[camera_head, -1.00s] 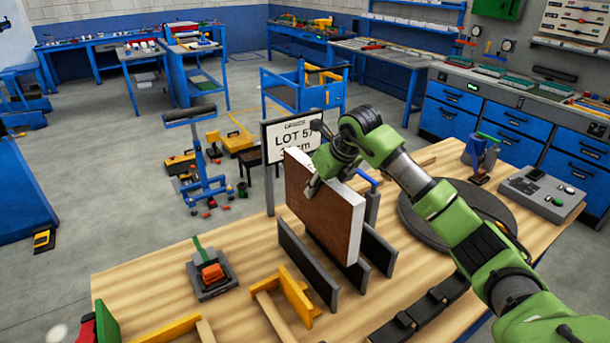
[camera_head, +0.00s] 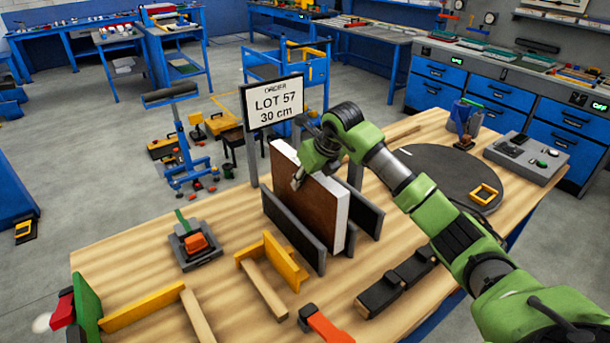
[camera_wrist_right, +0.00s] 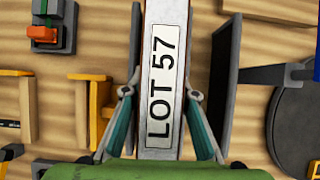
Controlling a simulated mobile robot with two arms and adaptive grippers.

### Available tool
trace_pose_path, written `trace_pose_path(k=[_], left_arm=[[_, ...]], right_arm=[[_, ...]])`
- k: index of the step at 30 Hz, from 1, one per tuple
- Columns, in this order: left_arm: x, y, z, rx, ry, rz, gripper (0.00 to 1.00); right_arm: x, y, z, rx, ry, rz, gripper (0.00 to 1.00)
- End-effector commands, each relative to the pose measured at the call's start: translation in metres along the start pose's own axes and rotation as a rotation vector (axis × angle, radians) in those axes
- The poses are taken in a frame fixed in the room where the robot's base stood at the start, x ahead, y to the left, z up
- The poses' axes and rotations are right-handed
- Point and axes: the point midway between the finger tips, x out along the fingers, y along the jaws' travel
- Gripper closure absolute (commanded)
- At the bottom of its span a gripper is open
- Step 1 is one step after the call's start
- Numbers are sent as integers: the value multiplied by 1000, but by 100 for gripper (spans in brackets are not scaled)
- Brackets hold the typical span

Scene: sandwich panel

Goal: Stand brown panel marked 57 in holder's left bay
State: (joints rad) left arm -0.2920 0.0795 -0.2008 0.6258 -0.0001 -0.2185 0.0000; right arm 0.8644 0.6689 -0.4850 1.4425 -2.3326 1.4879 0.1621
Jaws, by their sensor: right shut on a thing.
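The brown panel (camera_head: 322,207) with a white edge stands upright in the holder, close behind its dark grey left plate (camera_head: 291,230). The dark right plate (camera_head: 366,212) stands apart from it, with a clear gap between. The left plate hides the panel's lower part, so I cannot tell whether it rests on the bottom. In the right wrist view the panel's edge carries a LOT 57 label (camera_wrist_right: 162,85). My right gripper (camera_head: 300,178) is shut on the panel's upper part, one finger on each side. My left gripper is not in view.
A sign (camera_head: 272,104) reading LOT 57, 30 cm stands behind the holder. Yellow-and-wood frames (camera_head: 272,262) and a red-and-grey device (camera_head: 196,242) lie left. A round grey disc (camera_head: 437,180) lies right. Black blocks (camera_head: 397,283) and an orange-handled item (camera_head: 325,325) are in front.

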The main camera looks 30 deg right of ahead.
Motion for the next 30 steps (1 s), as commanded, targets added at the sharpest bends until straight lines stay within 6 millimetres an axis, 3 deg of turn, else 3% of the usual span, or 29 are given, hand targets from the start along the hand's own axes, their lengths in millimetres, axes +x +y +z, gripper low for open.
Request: trace_pose_path(k=[4,12,28,29,30], left_arm=[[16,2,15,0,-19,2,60],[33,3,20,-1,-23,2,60],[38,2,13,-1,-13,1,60],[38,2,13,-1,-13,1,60],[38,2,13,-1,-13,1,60]], right_arm=[[18,0,-9,0,-5,-1,100],[39,-1,-21,0,-5,-1,100],[46,0,-25,0,-5,0,100],[46,0,-25,0,-5,0,65],[46,0,-25,0,-5,0,55]])
